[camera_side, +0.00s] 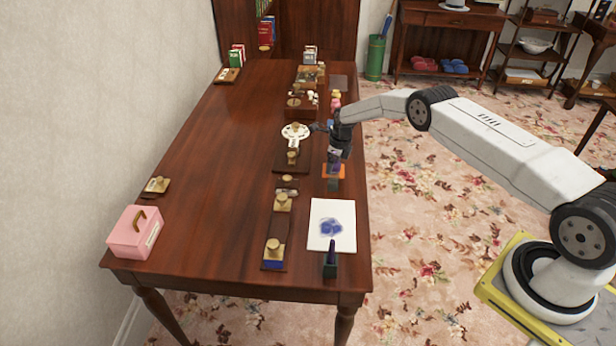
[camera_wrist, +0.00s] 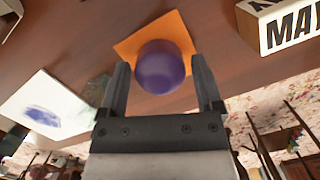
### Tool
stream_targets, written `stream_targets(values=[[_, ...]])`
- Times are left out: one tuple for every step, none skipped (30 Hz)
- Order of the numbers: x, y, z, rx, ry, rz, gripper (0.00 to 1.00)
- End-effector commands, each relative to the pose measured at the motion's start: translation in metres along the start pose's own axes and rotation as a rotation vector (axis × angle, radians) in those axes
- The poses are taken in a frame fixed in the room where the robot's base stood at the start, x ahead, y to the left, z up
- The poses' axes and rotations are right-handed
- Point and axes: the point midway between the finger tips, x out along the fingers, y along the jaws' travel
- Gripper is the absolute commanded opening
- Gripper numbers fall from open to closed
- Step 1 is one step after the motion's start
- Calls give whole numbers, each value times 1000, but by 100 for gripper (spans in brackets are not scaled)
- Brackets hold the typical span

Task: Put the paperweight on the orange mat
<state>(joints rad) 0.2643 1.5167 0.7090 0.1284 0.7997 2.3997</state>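The paperweight (camera_wrist: 161,67), a round purple piece, shows in the wrist view just beyond and between my fingertips. It appears to sit over the orange mat (camera_wrist: 130,44), with mat visible around it; exact contact is hard to tell. In the side view the orange mat (camera_side: 341,173) lies near the table's right edge, below my gripper (camera_side: 336,156), and the paperweight is mostly hidden there. My gripper (camera_wrist: 160,82) points down, with its two fingers apart and narrow gaps showing between them and the paperweight.
A white sheet with a blue blot (camera_side: 331,226) and a dark stand (camera_side: 330,262) lie nearer the front. Brass-knobbed stamps (camera_side: 282,202) line the table's middle. A pink box (camera_side: 134,232) is front left. A block lettered "MAY" (camera_wrist: 275,28) shows beside the mat. The table's left half is largely clear.

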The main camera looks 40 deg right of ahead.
Motion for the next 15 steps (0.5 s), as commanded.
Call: stream_targets(values=[[0,0,0,0,0,0,100],[0,0,0,0,0,0,100],[0,0,0,0,0,0,100],[0,0,0,0,0,0,100],[0,0,0,0,0,0,100],[0,0,0,0,0,0,100],[0,0,0,0,0,0,100],[0,0,0,0,0,0,100],[0,0,0,0,0,0,100],[-1,0,0,0,0,0,100],[-1,0,0,0,0,0,100],[-2,0,0,0,0,0,100],[-3,0,0,0,0,0,100],[-4,0,1,0,0,0,100],[-5,0,1,0,-1,-1,100]])
